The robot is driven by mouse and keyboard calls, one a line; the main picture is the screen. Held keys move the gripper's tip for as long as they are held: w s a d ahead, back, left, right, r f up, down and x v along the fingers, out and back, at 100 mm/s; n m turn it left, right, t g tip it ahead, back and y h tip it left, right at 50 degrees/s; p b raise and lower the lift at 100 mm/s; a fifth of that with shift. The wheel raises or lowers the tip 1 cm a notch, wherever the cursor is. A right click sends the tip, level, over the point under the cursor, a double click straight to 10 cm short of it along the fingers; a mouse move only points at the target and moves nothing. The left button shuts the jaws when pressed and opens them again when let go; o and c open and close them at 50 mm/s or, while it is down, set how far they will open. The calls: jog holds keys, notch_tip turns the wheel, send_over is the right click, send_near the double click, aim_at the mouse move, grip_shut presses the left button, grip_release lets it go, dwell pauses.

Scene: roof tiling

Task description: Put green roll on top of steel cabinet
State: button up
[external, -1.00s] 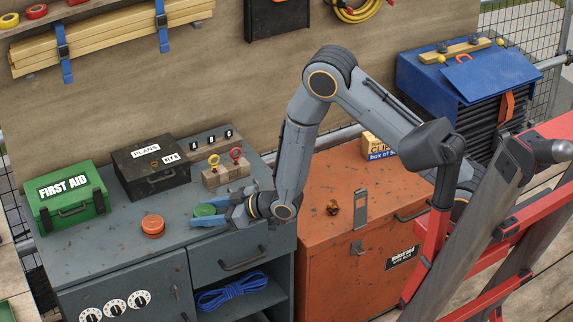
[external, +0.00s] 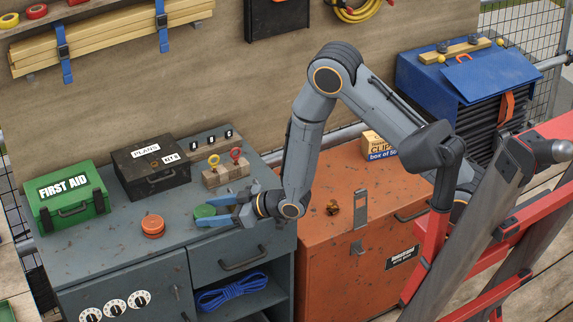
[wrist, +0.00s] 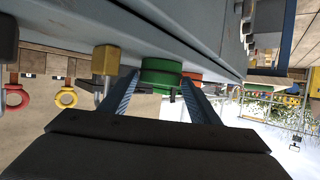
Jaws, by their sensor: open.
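The green roll (external: 204,211) sits on the top of the grey steel cabinet (external: 110,252), near its front right part, right of an orange roll (external: 153,226). My gripper (external: 207,210) is open and low over the cabinet top, reaching in from the right. Its two blue fingers stand on either side of the green roll. In the wrist view, which is turned over, the green roll (wrist: 161,74) shows between the fingertips (wrist: 158,88), with its base against the cabinet surface. A narrow gap shows on at least one side; contact with the other finger is unclear.
A green first aid box (external: 68,198), a black plans box (external: 151,168) and a wooden block with rings (external: 226,175) stand along the cabinet's back. An orange chest (external: 330,250) is to the right. A red ladder (external: 500,240) stands in the front right.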

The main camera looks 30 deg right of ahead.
jog(key=b+v, duration=0.2)
jog(key=v, duration=0.7)
jog(key=shift+s+d+r, duration=0.2)
jog(key=shift+s+d, duration=0.05)
jog(key=shift+d, duration=0.1)
